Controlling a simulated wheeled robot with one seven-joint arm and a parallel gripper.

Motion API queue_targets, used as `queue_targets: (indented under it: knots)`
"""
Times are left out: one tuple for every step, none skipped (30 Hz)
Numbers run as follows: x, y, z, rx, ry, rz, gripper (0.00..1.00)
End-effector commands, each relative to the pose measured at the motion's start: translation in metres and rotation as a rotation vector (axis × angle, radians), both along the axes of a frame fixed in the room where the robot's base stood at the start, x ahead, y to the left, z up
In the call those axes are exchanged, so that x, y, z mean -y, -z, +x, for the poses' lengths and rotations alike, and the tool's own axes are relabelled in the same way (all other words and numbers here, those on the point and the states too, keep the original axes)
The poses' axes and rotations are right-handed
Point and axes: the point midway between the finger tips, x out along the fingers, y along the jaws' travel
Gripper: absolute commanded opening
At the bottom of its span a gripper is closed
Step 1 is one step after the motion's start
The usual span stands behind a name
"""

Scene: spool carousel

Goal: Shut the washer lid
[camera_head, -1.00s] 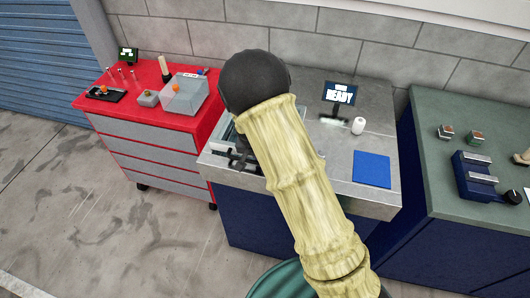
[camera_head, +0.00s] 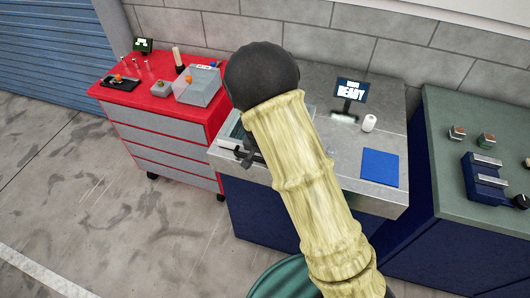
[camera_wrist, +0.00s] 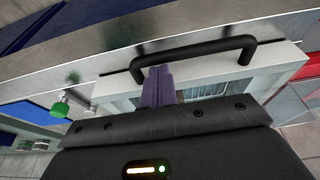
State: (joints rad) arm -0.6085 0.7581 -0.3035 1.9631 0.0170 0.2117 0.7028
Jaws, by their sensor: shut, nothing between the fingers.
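The washer (camera_head: 231,128) is set in the left part of the metal-topped bench, mostly hidden behind my arm in the head view. In the wrist view its pale frame (camera_wrist: 275,60) surrounds a window-like area, and a black bar handle (camera_wrist: 205,47) runs along the edge. My gripper (camera_wrist: 158,72) is shut and empty, its fingertips close to the handle's left part; I cannot tell whether they touch it. My arm hides most of the lid, so its angle is unclear.
A screen reading READY (camera_head: 351,90), a white cylinder (camera_head: 369,123) and a blue mat (camera_head: 380,167) are on the bench (camera_head: 340,150). A red-topped cabinet (camera_head: 140,118) stands left, a green-topped one (camera_head: 450,125) right. A green knob (camera_wrist: 61,109) shows in the wrist view.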

Motion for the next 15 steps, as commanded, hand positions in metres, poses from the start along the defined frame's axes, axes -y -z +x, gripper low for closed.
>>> queue_targets:
  knots:
    - [-0.004,-0.013,-0.005,-0.007,-0.006,0.002,0.00]
    - [-0.005,-0.018,-0.005,-0.007,-0.005,0.003,0.00]
    - [-0.005,-0.025,-0.006,-0.004,-0.005,0.003,0.00]
    - [-0.005,-0.030,-0.006,-0.003,-0.004,0.004,0.00]
    - [-0.005,-0.035,-0.006,-0.002,-0.003,0.004,0.00]
    - [-0.005,-0.041,-0.007,0.000,-0.001,0.004,0.00]
    - [-0.004,-0.046,-0.007,0.000,0.000,0.004,0.00]
    - [-0.004,-0.050,-0.007,0.001,0.002,0.004,0.00]
    - [-0.003,-0.056,-0.008,0.002,0.004,0.004,0.00]
    - [-0.003,-0.060,-0.008,0.003,0.006,0.004,0.00]
    - [-0.002,-0.064,-0.008,0.004,0.007,0.004,0.00]
    - [-0.002,-0.069,-0.009,0.005,0.009,0.005,0.00]
    - [-0.002,-0.073,-0.009,0.006,0.011,0.005,0.00]
    - [-0.002,-0.075,-0.009,0.006,0.011,0.005,0.00]
    - [-0.002,-0.078,-0.010,0.006,0.011,0.005,0.00]
